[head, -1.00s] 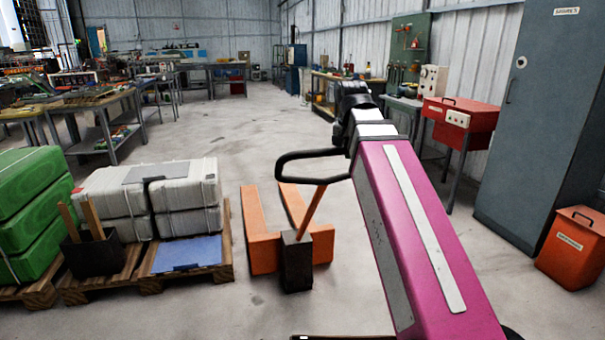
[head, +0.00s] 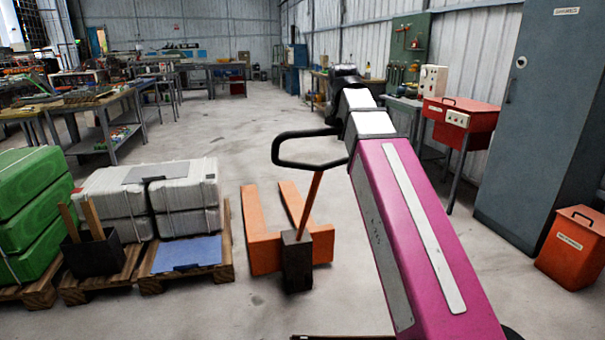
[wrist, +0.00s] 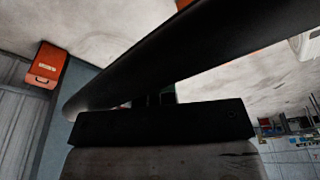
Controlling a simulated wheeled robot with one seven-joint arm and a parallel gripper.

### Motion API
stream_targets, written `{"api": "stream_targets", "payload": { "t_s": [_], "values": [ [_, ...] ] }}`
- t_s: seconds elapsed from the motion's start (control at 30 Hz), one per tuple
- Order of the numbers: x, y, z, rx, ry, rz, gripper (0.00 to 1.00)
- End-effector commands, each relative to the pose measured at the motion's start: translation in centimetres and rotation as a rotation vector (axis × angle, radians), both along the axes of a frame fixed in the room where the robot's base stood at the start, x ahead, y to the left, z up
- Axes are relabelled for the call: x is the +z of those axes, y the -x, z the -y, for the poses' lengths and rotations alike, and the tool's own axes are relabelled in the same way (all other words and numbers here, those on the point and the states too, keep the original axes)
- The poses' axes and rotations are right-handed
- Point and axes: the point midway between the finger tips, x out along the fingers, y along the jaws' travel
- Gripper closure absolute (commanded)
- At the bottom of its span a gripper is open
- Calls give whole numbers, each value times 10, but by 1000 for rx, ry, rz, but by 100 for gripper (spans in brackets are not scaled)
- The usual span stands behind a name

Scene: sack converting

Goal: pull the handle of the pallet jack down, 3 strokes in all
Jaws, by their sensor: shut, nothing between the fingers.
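The pallet jack (head: 262,248) stands on the floor in the middle of the head view, with orange forks and a dark pump block at its front. In the wrist view the handle (wrist: 190,48) crosses as a thick dark diagonal bar close in front of my gripper (wrist: 153,99). My gripper is shut with nothing between its fingers. In the head view my arm hides the gripper and the handle's right end. I cannot tell whether they touch.
A grey cabinet (head: 530,130) and an orange bin (head: 572,245) stand at the right. The floor behind the jack is clear.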

Motion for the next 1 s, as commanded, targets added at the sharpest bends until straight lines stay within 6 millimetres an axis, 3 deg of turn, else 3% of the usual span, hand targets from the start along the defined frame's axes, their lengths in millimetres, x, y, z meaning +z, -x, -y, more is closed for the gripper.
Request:
{"api": "stream_targets", "payload": {
  "t_s": [0.57,1.0],
  "values": [
    [31,-57,-17,0,0,-2,100],
    [34,-62,-18,0,0,-2,100]
  ]
}}
